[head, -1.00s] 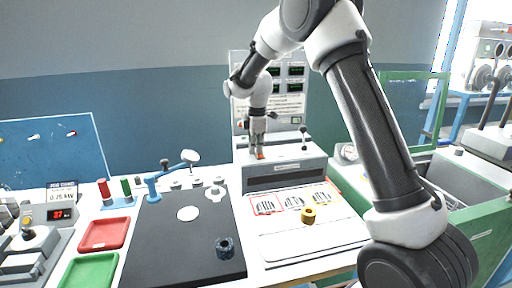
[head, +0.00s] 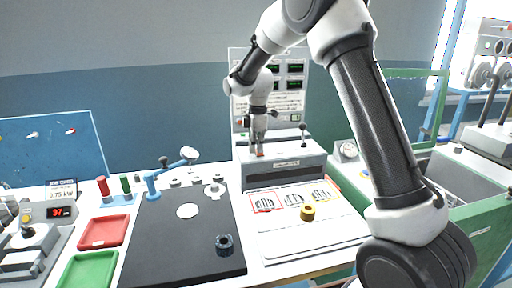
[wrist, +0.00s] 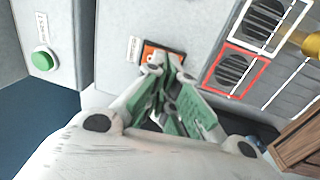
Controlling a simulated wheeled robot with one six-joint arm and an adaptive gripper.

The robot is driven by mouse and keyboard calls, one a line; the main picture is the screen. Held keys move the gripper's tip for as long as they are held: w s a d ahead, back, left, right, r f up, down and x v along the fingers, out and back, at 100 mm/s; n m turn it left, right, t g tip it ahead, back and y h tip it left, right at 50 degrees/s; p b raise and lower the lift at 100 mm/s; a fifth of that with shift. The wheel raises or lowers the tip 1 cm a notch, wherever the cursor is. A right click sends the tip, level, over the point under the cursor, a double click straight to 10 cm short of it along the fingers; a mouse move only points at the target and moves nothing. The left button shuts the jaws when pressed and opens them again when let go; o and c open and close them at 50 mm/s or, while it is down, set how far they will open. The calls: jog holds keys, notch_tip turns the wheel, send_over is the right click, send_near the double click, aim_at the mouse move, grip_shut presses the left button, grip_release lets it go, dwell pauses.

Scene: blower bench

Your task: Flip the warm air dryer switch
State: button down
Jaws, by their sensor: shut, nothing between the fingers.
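The grey box (head: 284,172) at the back of the bench carries a small orange switch (head: 260,153) on its top, mostly hidden by my fingers in the head view. In the wrist view the orange switch plate (wrist: 150,48) shows just beyond the fingertips, with a small white label (wrist: 133,48) beside it. My gripper (head: 259,147) points down at the switch with its fingers shut and nothing between them. In the wrist view my gripper (wrist: 166,66) overlaps the plate's lower edge; I cannot tell whether it touches the switch.
A lever (head: 303,133) stands at the box's right end. A black mat (head: 165,255) with a dark ring (head: 224,244) is left. A green round button (wrist: 42,61) shows in the wrist view.

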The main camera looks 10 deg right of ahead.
aim_at(257, 155)
notch_tip(257, 155, up, 12)
jog(key=s, duration=0.1)
jog(key=shift+s, duration=0.2)
dwell(0.3)
jog(key=shift+w+r, duration=0.3)
jog(key=shift+r, duration=0.25)
jog(key=shift+w+r, duration=0.25)
jog(key=shift+r, duration=0.3)
jog(key=f, duration=0.4)
jog(key=w+f, duration=0.1)
jog(key=f, duration=0.9)
jog(key=shift+w, duration=0.35)
